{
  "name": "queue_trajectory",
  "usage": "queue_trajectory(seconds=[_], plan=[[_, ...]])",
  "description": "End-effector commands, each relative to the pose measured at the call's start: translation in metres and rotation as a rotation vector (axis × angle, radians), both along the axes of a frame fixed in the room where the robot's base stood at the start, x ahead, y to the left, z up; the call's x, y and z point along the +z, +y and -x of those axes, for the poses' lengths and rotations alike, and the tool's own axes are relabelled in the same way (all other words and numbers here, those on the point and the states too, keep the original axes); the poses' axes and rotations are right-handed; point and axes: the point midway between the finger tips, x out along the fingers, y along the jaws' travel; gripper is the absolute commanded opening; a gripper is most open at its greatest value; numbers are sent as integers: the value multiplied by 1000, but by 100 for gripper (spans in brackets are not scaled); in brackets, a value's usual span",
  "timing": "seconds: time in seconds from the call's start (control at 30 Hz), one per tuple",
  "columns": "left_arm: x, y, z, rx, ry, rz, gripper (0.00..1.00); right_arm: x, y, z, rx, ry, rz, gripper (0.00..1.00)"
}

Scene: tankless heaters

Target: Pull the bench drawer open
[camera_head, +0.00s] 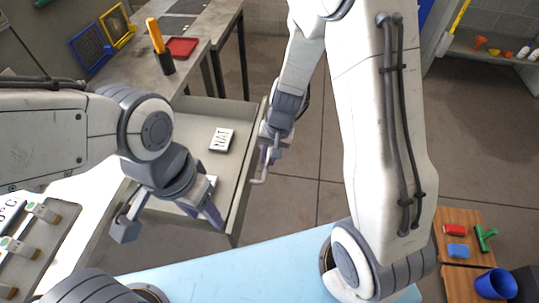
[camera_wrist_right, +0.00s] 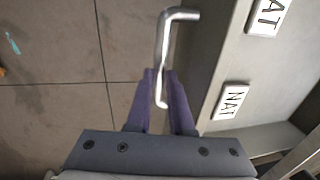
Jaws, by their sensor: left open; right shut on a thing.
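The bench drawer (camera_head: 233,172) is a grey open-topped box, standing out from the bench in the head view. Its inside shows, with a white block marked NAT (camera_head: 221,139) in it. The bar handle (camera_head: 259,181) is a bent metal rod on the drawer's front; it also shows in the right wrist view (camera_wrist_right: 164,42). My right gripper (camera_wrist_right: 161,98) is shut on the handle, its purple fingers on either side of the rod. My left gripper (camera_head: 168,220) is open and empty, over the near part of the drawer, hiding some of it.
A bench (camera_head: 186,80) holds a red tray (camera_head: 181,47) and an orange-handled tool (camera_head: 156,36). A light blue surface (camera_head: 240,272) lies in front of me. The tiled floor beyond the handle is clear.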

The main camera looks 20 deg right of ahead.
Motion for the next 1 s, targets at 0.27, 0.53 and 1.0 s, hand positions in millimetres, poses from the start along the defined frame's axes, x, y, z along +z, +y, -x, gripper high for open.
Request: queue_trajectory(seconds=[0.27, 0.53, 1.0], plan=[[0, 0, 0, 0, 0, 0, 50, 1, 0, -1, 4, -4, 0, 0], [0, 0, 0, 0, 0, 0, 50, 1, 0, -1, 5, -3, 0, 50], [12, 0, 0, 0, 0, 0, 50, 26, -4, 1, 4, -6, -1, 50]])
